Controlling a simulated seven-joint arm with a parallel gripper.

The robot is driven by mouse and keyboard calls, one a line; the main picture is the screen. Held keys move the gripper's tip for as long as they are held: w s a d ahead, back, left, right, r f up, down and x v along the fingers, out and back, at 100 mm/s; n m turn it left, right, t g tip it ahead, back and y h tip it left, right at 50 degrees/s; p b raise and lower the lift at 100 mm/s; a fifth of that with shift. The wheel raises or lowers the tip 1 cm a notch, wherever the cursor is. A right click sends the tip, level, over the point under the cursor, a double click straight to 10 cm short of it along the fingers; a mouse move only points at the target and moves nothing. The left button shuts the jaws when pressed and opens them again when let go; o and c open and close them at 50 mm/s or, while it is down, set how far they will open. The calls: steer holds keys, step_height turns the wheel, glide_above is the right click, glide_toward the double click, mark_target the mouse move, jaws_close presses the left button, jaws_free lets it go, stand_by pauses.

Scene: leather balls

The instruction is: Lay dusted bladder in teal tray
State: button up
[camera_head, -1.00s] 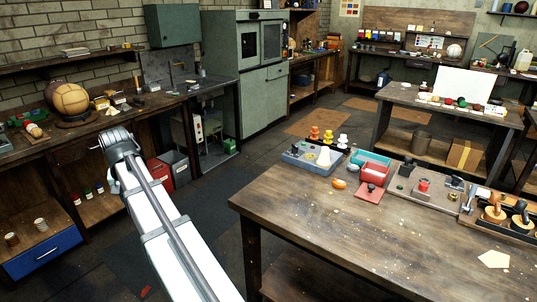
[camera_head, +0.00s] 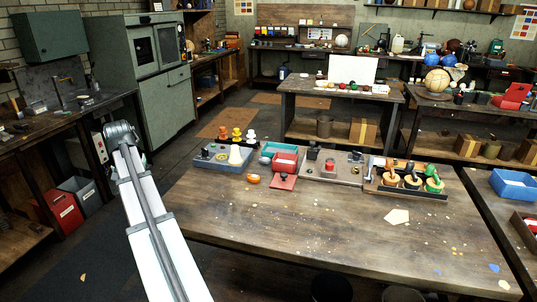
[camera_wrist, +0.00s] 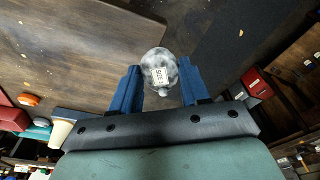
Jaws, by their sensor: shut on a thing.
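The dusted bladder (camera_wrist: 158,72) is a pale, whitish-grey ball with a small printed label and a short neck. In the wrist view it sits between the blue fingertips of my gripper (camera_wrist: 158,86), which is shut on it above the floor beside the table edge. The teal tray (camera_head: 283,146) stands on the main table behind a red tray, to the right of my arm in the head view. A piece of teal also shows at the lower left of the wrist view (camera_wrist: 38,132).
The red tray (camera_head: 284,162) stands in front of the teal one. An orange object (camera_head: 253,179) lies in front. The table's front half (camera_head: 310,225) is mostly clear.

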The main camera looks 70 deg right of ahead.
mark_target(280, 147)
steer(key=s+d+m, duration=0.2)
steer(key=s+d, duration=0.9)
steer(key=d, duration=0.5)
steer(key=s+d+m, duration=0.3)
steer(key=s+d, duration=0.9)
steer(key=d, duration=0.4)
steer(key=s+d+m+g, duration=0.1)
steer(key=s+d+m, duration=0.1)
steer(key=s+d, duration=1)
steer(key=d+f, duration=0.1)
steer(key=d, duration=0.3)
steer(key=shift+d, duration=0.25)
steer(key=d, duration=0.5)
steer(key=d+r, duration=0.1)
steer(key=d, duration=0.2)
steer(key=shift+w, duration=0.15)
steer(key=shift+n, duration=0.3)
steer(key=shift+w+f, duration=0.1)
steer(key=shift+f, duration=4.9)
steer(key=shift+f, duration=0.1)
steer(key=o, duration=1.1)
steer(key=shift+c, duration=0.2)
